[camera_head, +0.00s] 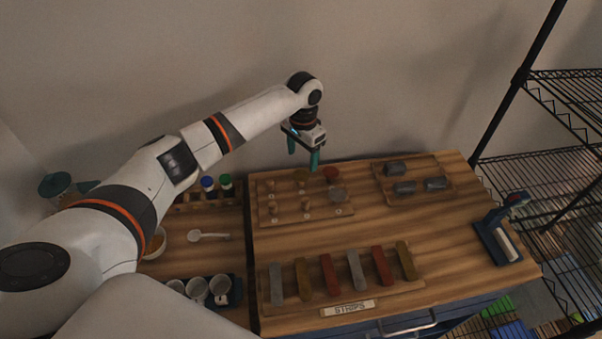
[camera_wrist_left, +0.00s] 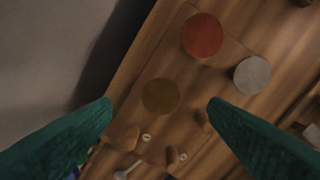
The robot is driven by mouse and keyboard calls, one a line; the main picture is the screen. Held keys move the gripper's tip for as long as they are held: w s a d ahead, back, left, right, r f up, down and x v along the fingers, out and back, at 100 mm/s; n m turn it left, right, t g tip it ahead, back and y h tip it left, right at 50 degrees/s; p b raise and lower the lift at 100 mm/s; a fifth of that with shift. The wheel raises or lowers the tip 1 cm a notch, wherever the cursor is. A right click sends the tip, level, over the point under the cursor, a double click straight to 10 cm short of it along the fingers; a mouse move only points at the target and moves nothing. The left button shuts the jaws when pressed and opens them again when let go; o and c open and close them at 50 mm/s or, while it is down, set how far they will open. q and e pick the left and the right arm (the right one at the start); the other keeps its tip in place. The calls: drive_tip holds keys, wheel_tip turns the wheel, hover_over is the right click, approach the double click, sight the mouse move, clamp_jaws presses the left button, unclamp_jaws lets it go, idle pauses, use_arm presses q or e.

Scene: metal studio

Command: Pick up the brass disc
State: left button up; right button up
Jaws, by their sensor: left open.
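The brass disc (camera_head: 301,175) lies at the back of a wooden board (camera_head: 268,217) on the table. In the left wrist view the dull gold brass disc (camera_wrist_left: 160,96) sits between my fingertips in the picture. My left gripper (camera_head: 303,160) is open and empty, with two green fingers pointing down above the back of the board. It seems apart from the disc; the exact height is hard to tell. My right gripper does not show.
A red-brown disc (camera_wrist_left: 202,35) and a grey disc (camera_wrist_left: 252,75) lie close to the brass one. Wooden pegs stand on the same board. A tray with grey blocks (camera_head: 404,188) lies to the right, and a row of coloured strips (camera_head: 327,275) lies in front.

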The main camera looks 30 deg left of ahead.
sight(301, 175)
use_arm(q)
drive_tip(key=shift+s+f+p, duration=0.2)
drive_tip(key=shift+f+p, duration=0.3)
drive_tip(key=shift+f, duration=0.25)
wheel_tip(301, 175, down, 3)
drive_tip(key=shift+s+a+r+p, duration=0.1)
drive_tip(key=shift+s+r+p, duration=0.05)
drive_tip(key=shift+p, duration=0.2)
drive_tip(key=shift+f, duration=0.55)
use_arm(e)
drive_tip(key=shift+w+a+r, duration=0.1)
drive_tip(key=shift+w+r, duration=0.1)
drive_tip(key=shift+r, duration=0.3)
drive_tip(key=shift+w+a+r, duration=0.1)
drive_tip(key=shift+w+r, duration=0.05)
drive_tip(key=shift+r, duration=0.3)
use_arm(q)
drive_tip(key=shift+f, duration=0.2)
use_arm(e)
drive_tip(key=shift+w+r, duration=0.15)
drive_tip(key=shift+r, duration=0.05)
use_arm(q)
drive_tip(key=c, duration=1.1)
